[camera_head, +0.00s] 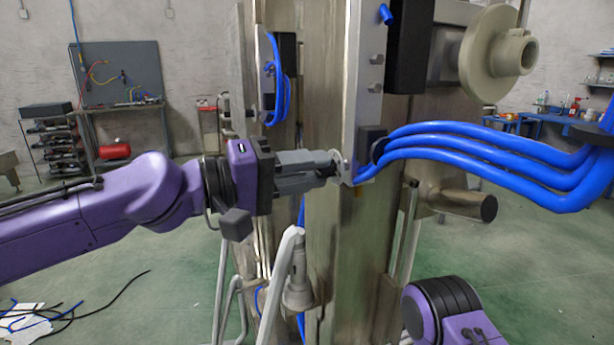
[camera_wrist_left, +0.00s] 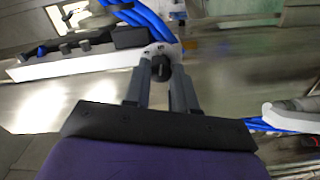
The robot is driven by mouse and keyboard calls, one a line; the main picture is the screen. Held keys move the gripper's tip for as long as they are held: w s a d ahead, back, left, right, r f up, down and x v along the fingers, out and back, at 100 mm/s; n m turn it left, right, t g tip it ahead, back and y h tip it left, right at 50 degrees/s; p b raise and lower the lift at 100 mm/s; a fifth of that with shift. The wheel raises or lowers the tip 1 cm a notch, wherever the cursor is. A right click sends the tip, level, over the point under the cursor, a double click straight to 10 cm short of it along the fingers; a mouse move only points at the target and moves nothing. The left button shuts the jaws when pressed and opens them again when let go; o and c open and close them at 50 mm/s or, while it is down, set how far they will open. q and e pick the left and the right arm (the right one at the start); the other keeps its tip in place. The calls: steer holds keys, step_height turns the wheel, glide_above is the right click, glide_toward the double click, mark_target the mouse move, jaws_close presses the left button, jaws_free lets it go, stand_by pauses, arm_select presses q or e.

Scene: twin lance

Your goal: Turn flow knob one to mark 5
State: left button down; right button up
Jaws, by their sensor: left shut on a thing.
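The flow knob (camera_wrist_left: 161,70) is a small dark knob between my left gripper's fingertips in the left wrist view. A pale round plate (camera_wrist_left: 160,49) sits behind it. My left gripper (camera_head: 335,166) comes in from the left in the head view and is shut on the knob, its fingers level beside the steel column. The pale plate also shows at the fingertips in the head view (camera_head: 337,156). The fingers hide the knob there. The numbers and marks on it are too small to read. My right gripper is out of view.
Three thick blue hoses (camera_head: 480,150) run right from just beside the knob. The steel column (camera_head: 340,250) fills the middle. A pale flanged pipe (camera_head: 495,55) juts out at upper right. A grey leg (camera_head: 283,275) stands below my left gripper. Left floor is mostly open.

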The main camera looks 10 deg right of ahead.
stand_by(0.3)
arm_select(q)
steer(key=c, duration=0.9)
jaws_free()
steer(key=s+a+b, duration=0.1)
steer(key=s+a, duration=0.1)
steer(key=a, duration=0.8)
steer(key=shift+a, duration=0.2)
